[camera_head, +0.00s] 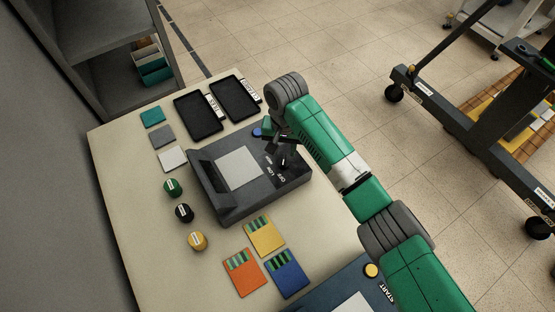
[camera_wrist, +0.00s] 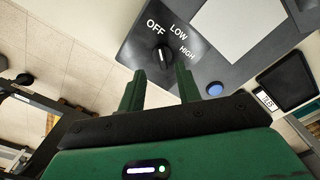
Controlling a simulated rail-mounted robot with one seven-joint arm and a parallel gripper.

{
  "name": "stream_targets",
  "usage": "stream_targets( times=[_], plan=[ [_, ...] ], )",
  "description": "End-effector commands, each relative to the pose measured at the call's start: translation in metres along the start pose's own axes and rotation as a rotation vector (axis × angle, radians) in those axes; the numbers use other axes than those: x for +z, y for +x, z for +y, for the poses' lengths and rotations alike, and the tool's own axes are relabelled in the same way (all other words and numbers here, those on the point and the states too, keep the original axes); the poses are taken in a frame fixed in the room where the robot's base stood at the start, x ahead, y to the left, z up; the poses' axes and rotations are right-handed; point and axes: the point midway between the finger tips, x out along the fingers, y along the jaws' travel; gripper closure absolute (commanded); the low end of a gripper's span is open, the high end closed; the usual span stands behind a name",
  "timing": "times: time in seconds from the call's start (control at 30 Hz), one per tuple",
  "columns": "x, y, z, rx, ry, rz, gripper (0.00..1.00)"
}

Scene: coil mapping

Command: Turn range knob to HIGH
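The dark grey device (camera_head: 232,205) sits on the table with a light square panel on top. Its black range knob (camera_wrist: 163,57) shows in the wrist view, below the printed labels OFF, LOW and HIGH. The knob's white mark appears to point up toward OFF. My gripper (camera_wrist: 160,72) is open, with one green finger on each side just below the knob in the picture. I cannot tell whether the fingers touch it. In the head view my gripper (camera_head: 284,148) is over the device's right end, and hides much of the knob.
A blue button (camera_wrist: 215,89) is right of the knob. Two black trays (camera_head: 198,115) lie behind the device. Green, black and yellow round pieces (camera_head: 184,212) stand to its left. Orange, yellow and blue cards (camera_head: 245,272) lie in front. Another device with a yellow button (camera_head: 371,270) is nearby.

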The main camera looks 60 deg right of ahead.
Motion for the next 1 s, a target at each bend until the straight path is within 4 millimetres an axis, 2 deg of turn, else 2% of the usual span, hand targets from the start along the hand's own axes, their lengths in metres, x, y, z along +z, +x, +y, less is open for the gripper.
stream_targets(
  times=[0.1, 0.3, 0.43, 0.67, 0.83, 1.0],
  plan=[
    [0.001, 0.028, 0.0, 0.001, -0.001, -0.001, 0.66],
    [0.0, 0.057, 0.0, 0.0, -0.002, 0.0, 0.66],
    [0.0, 0.064, -0.001, -0.002, -0.002, 0.002, 0.66],
    [0.0, 0.064, -0.001, -0.002, -0.003, 0.003, 0.66],
    [0.0, 0.064, -0.001, -0.002, -0.003, 0.003, 1.0],
    [0.0, 0.063, -0.001, -0.002, -0.002, 0.002, 1.0]
  ],
)
